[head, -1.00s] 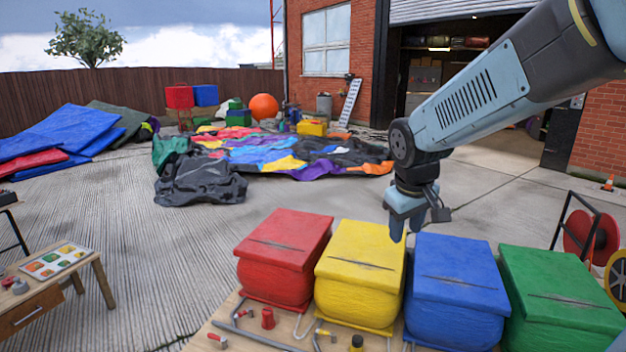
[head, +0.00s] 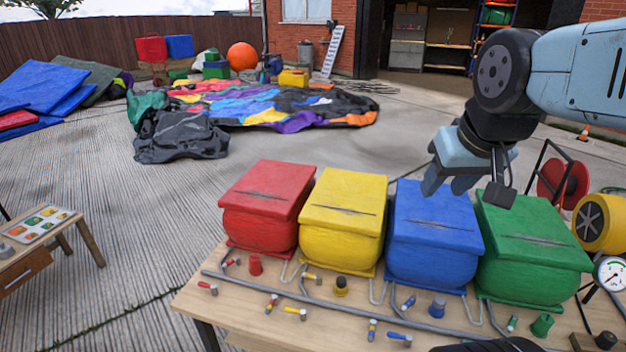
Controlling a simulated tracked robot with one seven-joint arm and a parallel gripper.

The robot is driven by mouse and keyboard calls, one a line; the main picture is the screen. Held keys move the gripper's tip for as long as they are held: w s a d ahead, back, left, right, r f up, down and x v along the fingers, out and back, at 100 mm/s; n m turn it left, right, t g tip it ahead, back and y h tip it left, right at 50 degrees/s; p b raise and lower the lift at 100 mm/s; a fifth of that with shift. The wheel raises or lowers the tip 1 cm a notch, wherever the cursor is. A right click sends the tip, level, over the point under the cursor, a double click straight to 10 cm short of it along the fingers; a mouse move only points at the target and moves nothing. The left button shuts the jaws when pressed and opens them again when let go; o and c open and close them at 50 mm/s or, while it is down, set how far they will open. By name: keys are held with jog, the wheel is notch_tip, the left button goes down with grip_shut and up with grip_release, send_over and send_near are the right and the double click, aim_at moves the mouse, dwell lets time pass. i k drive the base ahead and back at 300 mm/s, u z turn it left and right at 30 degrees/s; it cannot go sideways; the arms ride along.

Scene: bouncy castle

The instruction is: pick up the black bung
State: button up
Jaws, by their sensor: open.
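A small black bung (head: 606,340) stands at the bottom right edge of the head view, on the wooden table (head: 240,318), right of the green bung (head: 543,324). It is partly cut off by the frame. My gripper (head: 445,187) is open and empty, with its fingers pointing down. In the picture it hangs in front of the blue box's upper right area, well above and left of the black bung.
Red (head: 262,205), yellow (head: 343,217), blue (head: 433,236) and green (head: 532,247) boxes stand in a row. A pressure gauge (head: 611,273) is at right.

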aim_at(340, 280)
jog(key=z, duration=1.15)
jog(key=k, duration=1.3)
jog(key=u, duration=0.55)
jog(key=i, duration=1)
